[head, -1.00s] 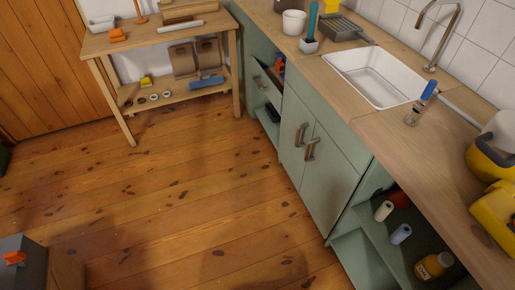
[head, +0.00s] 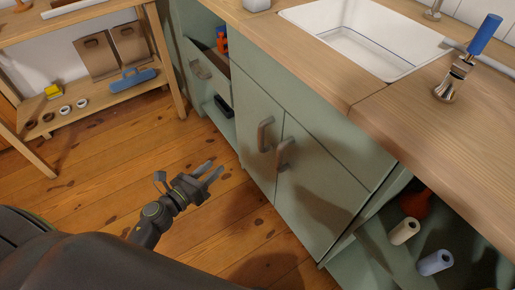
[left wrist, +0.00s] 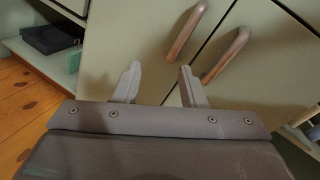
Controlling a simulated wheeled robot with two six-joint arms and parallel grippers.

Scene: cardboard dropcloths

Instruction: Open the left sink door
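The left sink door (head: 257,130) is a green panel under the sink, closed flush with the cabinet front. Its brown bar handle (head: 265,134) stands upright near the door's right edge, and also shows in the left wrist view (left wrist: 185,32). Beside it is the right sink door (head: 312,190) with its own handle (head: 284,154). My left gripper (head: 213,172) is open and empty, in front of and left of the handles, apart from them. In the left wrist view its two fingers (left wrist: 158,82) are spread below the handles. My right gripper is not in view.
An open shelf (head: 222,115) and a slightly open drawer (head: 203,72) are left of the doors. Another open shelf with rolls (head: 405,231) is on the right. The sink (head: 355,42) sits in the worktop above. The wooden floor in front is clear.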

